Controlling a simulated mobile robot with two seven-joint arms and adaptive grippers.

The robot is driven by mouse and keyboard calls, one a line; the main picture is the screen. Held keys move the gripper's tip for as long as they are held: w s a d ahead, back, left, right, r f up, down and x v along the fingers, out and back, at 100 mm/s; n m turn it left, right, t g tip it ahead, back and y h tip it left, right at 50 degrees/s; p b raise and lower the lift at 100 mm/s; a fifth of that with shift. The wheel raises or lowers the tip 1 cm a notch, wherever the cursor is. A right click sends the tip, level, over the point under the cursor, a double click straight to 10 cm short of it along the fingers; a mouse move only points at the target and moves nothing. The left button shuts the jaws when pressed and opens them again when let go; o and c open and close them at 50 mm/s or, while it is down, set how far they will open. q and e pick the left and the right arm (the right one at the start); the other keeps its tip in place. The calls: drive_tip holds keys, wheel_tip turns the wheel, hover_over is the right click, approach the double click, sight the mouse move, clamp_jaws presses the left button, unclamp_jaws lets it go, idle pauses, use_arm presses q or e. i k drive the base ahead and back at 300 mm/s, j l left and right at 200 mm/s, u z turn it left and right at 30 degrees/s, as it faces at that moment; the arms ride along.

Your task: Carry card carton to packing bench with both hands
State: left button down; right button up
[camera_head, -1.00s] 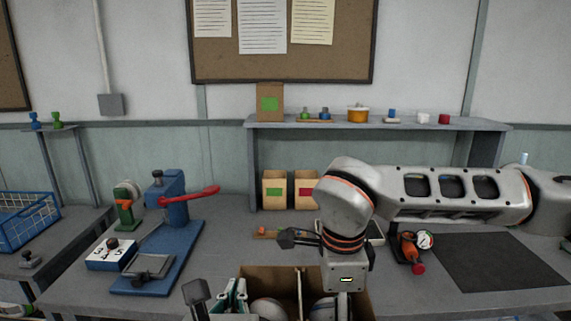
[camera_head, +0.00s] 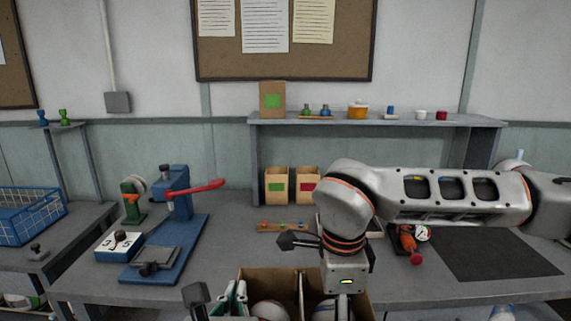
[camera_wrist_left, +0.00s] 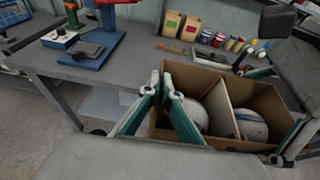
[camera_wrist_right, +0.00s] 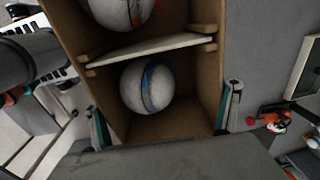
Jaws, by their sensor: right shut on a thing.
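The open-topped card carton (camera_head: 245,273) is at the bottom of the head view, in front of a grey bench. A divider (camera_wrist_right: 150,47) splits it into two compartments, with a pale ball (camera_wrist_left: 193,116) in one and a striped ball (camera_wrist_right: 146,87) in the other. My left gripper (camera_head: 236,291) has its two fingers close together at the carton's left wall; the left wrist view shows them straddling that wall (camera_wrist_left: 171,88). My right gripper (camera_wrist_right: 165,108) has its fingers across the carton's right end, one outside each side. The carton's underside is hidden.
The grey bench (camera_head: 90,286) carries a blue press (camera_head: 180,200), a numbered box (camera_head: 118,246), two small cartons (camera_head: 277,187) and a dark mat (camera_head: 480,262). A shelf (camera_head: 440,124) stands behind. A blue wire basket (camera_head: 30,215) is on the left.

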sight(484, 247)
drive_tip(key=k+l, duration=0.45)
drive_tip(key=k+j, duration=0.1)
drive_tip(key=k, duration=0.2)
drive_tip(key=i, duration=0.1)
drive_tip(key=i+l, duration=0.1)
drive_tip(key=l, duration=0.45)
drive_tip(key=i+l, duration=0.1)
drive_tip(key=l, duration=0.4)
